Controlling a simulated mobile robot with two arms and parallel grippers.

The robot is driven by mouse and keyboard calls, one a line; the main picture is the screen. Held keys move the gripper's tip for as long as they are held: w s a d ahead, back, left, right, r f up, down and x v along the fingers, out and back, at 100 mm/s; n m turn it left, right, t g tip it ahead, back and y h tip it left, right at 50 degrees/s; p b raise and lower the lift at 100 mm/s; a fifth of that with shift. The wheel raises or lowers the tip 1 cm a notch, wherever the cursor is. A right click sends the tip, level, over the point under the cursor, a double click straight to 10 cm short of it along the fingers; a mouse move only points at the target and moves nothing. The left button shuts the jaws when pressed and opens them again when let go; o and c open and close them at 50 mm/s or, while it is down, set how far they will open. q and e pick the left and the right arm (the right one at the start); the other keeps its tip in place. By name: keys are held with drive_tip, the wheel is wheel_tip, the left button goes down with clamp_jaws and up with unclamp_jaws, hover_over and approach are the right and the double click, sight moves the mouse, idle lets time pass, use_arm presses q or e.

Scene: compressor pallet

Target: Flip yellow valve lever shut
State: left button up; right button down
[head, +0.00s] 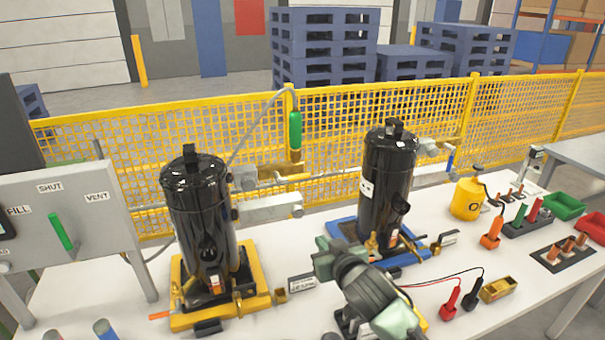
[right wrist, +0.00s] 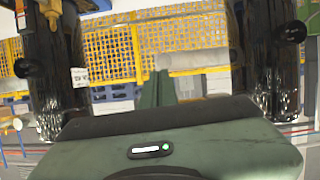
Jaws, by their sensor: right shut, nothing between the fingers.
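My right gripper (head: 323,262) is in front of the right black compressor in the head view, above the white table. It is shut and empty. In the right wrist view its dark green fingers (right wrist: 157,90) are together between the two black compressors. The left compressor (head: 200,210) stands on a yellow base and the right one (head: 385,190) on a blue base. I cannot clearly make out a yellow valve lever. A green lever (head: 61,232) slants on the grey panel (head: 100,225) marked SHUT and VENT. A blue handle (head: 450,158) shows behind the right compressor. My left gripper is out of view.
A yellow mesh fence (head: 400,125) runs behind the white table (head: 110,290). A yellow bottle (head: 467,198), red and black probes with leads, and green (head: 565,206) and red bins stand at the right. A grey block (head: 270,207) juts out between the compressors.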

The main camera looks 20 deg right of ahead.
sight(303, 176)
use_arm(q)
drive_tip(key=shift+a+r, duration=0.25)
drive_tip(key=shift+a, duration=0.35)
use_arm(e)
drive_tip(key=w+r+t, duration=0.3)
drive_tip(key=w+r, duration=0.1)
drive_tip(key=r, duration=1.1)
drive_tip(key=shift+y, duration=0.3)
drive_tip(key=shift+w, duration=0.1)
